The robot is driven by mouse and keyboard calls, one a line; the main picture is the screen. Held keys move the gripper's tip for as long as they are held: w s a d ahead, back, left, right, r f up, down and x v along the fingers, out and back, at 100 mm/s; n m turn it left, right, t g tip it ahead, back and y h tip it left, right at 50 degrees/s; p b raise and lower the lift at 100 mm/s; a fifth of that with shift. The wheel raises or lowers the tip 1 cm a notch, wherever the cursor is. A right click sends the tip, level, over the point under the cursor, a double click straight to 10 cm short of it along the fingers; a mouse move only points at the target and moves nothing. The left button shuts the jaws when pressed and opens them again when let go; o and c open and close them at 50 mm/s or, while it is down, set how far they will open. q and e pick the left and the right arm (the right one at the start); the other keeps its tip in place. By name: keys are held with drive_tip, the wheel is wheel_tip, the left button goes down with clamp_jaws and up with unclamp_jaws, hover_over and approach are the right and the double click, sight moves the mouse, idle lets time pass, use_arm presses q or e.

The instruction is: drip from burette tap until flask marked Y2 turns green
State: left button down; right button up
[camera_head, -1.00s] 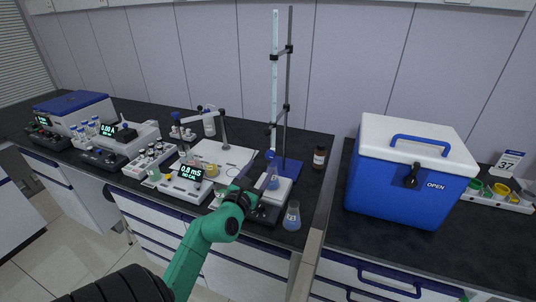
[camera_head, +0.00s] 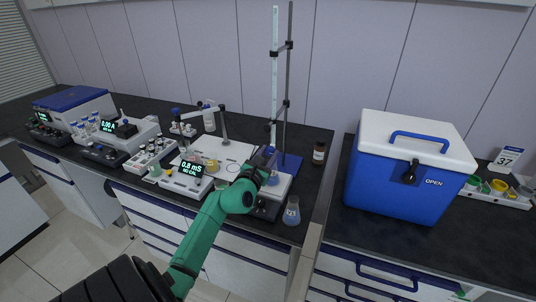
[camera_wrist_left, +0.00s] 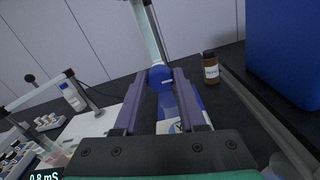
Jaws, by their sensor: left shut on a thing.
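The burette (camera_head: 274,70) stands upright on a stand, a pale tube with a blue tap at its lower end. The tap (camera_wrist_left: 160,76) shows in the left wrist view between my fingertips. My left gripper (camera_head: 264,158) is shut on the tap; it also shows in the left wrist view (camera_wrist_left: 164,76). Below the tap, a flask with blue contents (camera_head: 272,180) stands on a white-topped device. In the left wrist view this flask (camera_wrist_left: 190,105) carries a label starting with Y, partly hidden by my finger. My right gripper is not in view.
A brown bottle (camera_head: 319,153) is right of the stand. A blue cooler box (camera_head: 400,190) stands further right. A meter reading 0.8 mS (camera_head: 190,170) and vial racks are left.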

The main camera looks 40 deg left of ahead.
use_arm(q)
drive_tip(key=m+p, duration=0.1)
drive_tip(key=m, duration=0.2)
drive_tip(key=shift+m+p, duration=0.4)
drive_tip(key=shift+m, duration=1.5)
drive_tip(key=shift+c, duration=2.4)
unclamp_jaws()
